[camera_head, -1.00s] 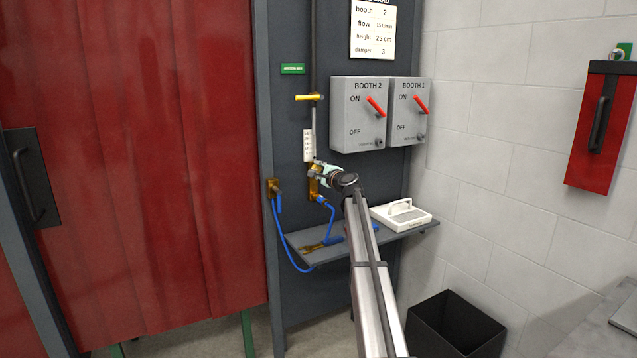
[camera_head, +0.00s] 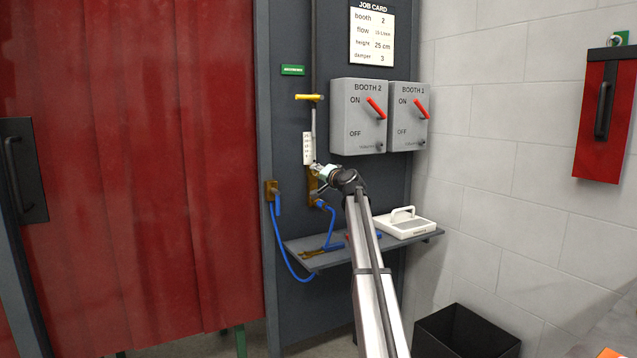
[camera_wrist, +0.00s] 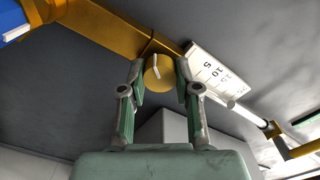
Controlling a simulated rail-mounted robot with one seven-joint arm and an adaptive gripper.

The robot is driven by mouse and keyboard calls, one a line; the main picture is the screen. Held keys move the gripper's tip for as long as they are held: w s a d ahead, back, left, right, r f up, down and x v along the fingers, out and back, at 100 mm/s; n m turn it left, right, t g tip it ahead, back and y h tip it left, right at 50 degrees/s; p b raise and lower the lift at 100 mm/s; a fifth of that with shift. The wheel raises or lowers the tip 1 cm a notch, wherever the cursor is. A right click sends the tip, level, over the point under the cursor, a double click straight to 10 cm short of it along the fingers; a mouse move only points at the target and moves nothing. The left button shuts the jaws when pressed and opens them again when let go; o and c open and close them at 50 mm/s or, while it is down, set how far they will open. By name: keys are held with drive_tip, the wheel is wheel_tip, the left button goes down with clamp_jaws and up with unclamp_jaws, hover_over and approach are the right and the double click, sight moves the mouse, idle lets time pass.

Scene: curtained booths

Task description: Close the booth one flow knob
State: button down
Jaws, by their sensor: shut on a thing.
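The flow knob (camera_wrist: 158,75) is a round brass knob with a white pointer line, seen in the wrist view on a brass valve body below the white flow scale (camera_wrist: 212,72). My gripper (camera_wrist: 160,78) has one green-padded finger on each side of the knob and is shut on it. In the head view my gripper (camera_head: 320,174) is at the brass fitting under the flow scale (camera_head: 307,148) and hides the knob. The pointer is close to upright in the wrist view, leaning slightly left.
A yellow handle (camera_head: 308,97) is above the scale. Switch boxes for booth 2 (camera_head: 358,140) and booth 1 (camera_head: 408,142) are to the right, both levers red. Below is a shelf (camera_head: 315,263) with a white handled device (camera_head: 404,223). A blue hose (camera_head: 279,245) hangs at left.

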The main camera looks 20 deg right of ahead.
drive_tip(key=shift+w+n+b, duration=0.1)
drive_tip(key=shift+n+b, duration=0.6)
drive_tip(key=shift+n, duration=0.1)
drive_tip(key=shift+r, duration=0.15)
drive_tip(key=c, duration=0.8)
unclamp_jaws()
drive_tip(key=s, duration=0.8)
drive_tip(key=s+d, duration=0.1)
drive_tip(key=s, duration=0.3)
